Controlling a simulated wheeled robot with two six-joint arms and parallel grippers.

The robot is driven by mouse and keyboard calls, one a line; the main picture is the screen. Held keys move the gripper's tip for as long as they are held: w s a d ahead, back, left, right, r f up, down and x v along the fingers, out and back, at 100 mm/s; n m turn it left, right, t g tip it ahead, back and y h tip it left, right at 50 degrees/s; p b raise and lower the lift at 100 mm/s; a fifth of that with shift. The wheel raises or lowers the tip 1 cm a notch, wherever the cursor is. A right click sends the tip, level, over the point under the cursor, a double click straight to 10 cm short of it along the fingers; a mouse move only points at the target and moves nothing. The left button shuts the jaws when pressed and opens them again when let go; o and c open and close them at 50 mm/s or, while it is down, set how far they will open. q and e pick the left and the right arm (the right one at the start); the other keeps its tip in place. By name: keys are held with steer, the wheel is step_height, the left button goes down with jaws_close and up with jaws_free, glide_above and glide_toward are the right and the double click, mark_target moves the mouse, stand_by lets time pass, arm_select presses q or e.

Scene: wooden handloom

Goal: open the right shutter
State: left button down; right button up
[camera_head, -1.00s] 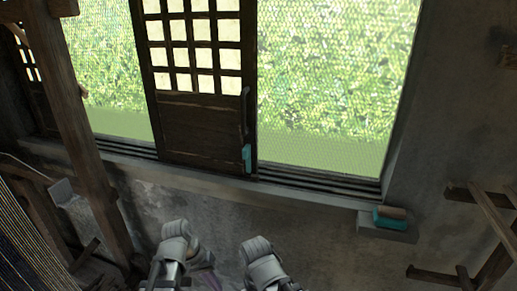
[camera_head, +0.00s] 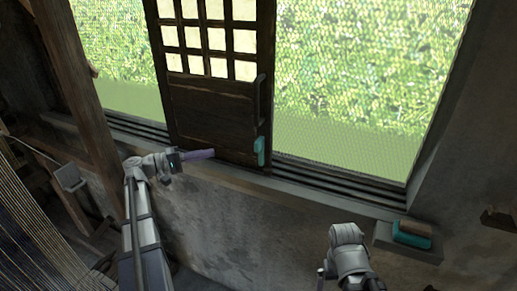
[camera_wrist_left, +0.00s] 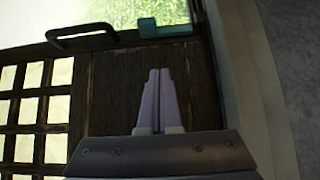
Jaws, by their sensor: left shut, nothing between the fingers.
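The dark wooden shutter (camera_head: 215,115) with a grid of light panes stands in the middle of the window opening. It has a dark handle (camera_head: 261,100) along its right edge and a teal piece (camera_head: 261,151) below that. My left gripper (camera_head: 212,153) is shut and empty in front of the lower panel. The left wrist view shows its closed purple fingers (camera_wrist_left: 158,98) over the panel, apart from the handle (camera_wrist_left: 82,37) and the teal piece (camera_wrist_left: 163,28). My right arm's grey link shows at the bottom, but its fingers are not visible.
The window opening (camera_head: 350,80) right of the shutter is clear, with greenery behind mesh. Sill tracks (camera_head: 340,182) run below it. A teal-and-brown block (camera_head: 411,234) sits on a ledge at the right. A wooden post (camera_head: 70,90) and loom threads (camera_head: 35,225) are at the left.

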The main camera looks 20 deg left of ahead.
arm_select(q)
steer(key=s+d+x, duration=0.2)
steer(key=x, duration=1)
steer(key=shift+w+d, duration=0.15)
steer(key=shift+d, duration=0.1)
